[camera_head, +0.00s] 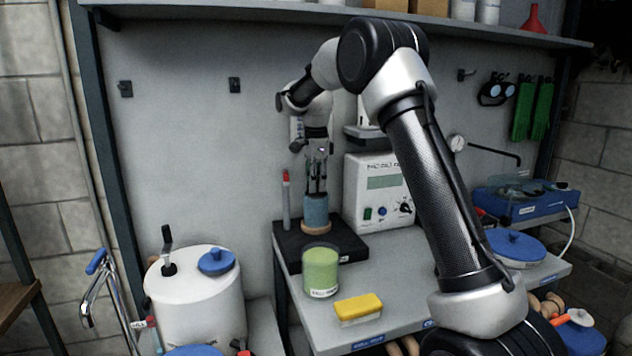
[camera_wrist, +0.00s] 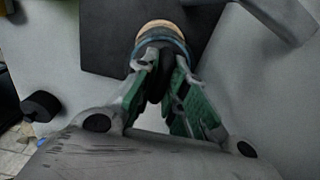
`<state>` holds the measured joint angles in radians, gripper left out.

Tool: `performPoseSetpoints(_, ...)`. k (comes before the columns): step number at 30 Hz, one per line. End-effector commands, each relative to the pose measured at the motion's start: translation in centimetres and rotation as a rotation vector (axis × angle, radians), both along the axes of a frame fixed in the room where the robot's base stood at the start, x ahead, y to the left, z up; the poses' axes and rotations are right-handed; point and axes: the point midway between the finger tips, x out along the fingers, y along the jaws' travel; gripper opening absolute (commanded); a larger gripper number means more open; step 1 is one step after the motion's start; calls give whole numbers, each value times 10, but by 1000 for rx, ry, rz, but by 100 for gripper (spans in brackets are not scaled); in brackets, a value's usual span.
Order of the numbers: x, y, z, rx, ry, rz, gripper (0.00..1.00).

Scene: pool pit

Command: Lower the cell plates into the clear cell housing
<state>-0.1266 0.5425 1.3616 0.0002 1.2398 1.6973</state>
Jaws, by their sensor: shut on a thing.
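In the head view my gripper (camera_head: 317,182) points down above the black stand (camera_head: 344,243) on the bench. In the wrist view its green-padded fingers (camera_wrist: 163,68) are shut on a narrow dark piece (camera_wrist: 156,88), which looks like the cell plates. Directly below the fingertips a bluish cylinder (camera_head: 315,210) with a tan base stands upright on the black stand; it looks like the cell housing. Its blue and tan rim also shows in the wrist view (camera_wrist: 160,29). The plates' lower end is hidden, and I cannot tell whether it is inside the cylinder.
A grey stick with a red top (camera_head: 286,203) stands close left of the cylinder. A green-filled jar (camera_head: 320,270) and yellow sponge (camera_head: 358,308) are in front. A white meter box (camera_head: 379,190) stands right behind. A white drum (camera_head: 196,300) is at lower left.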

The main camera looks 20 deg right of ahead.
Motion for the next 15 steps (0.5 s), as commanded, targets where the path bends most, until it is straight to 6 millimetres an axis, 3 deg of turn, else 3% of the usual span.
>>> performPoseSetpoints(15, 0, 0, -3, 0, 0, 0, 0)
